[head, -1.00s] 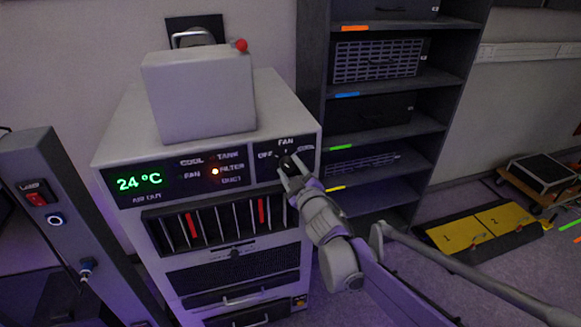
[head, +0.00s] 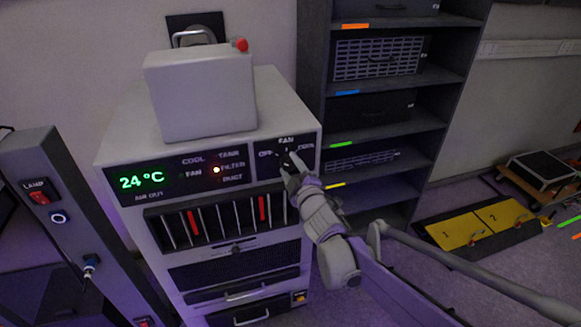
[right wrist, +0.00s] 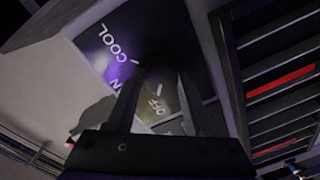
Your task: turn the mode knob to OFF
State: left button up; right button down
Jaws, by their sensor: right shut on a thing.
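The cooling unit's mode knob (head: 284,159) is a small dark knob on the black panel at the unit's upper right, under the labels OFF, FAN and COOL. My right gripper (head: 291,164) reaches it from the lower right and is shut on it, hiding much of it. In the right wrist view the two fingers of my right gripper (right wrist: 158,88) point at the panel, with the OFF label (right wrist: 156,98) between them and the COOL label (right wrist: 118,45) at upper left. Which mark the knob points at cannot be told. My left gripper is out of view.
The unit's display (head: 140,181) reads 24 °C, and an orange lamp (head: 216,170) glows by FILTER. A grey box (head: 200,95) stands on top. A dark shelf rack (head: 375,95) is close on the right. A post with a red lamp switch (head: 39,197) stands at left.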

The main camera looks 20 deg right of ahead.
jog(key=shift+c, duration=1.4)
grip_release()
jog(key=s+b, duration=0.1)
jog(key=s, duration=0.9)
jog(key=shift+s+d+r, duration=0.3)
jog(key=shift+s+d, duration=0.1)
jog(key=s+d+f+m+g+h+p, duration=0.2)
jog(key=s+d+f+m+g+h, duration=0.25)
jog(key=s+m, duration=0.3)
jog(key=s+a+f+m+g+y, duration=0.1)
jog(key=s+a+f+m+g, duration=0.1)
jog(key=s+f, duration=0.3)
jog(key=s+a+f+m+g+y+p, duration=0.1)
jog(key=s+f+g, duration=0.4)
jog(key=s, duration=0.7)
jog(key=shift+a+f+m+y, duration=0.5)
jog(key=shift+a+m+y, duration=0.15)
jog(key=shift+a+m, duration=0.25)
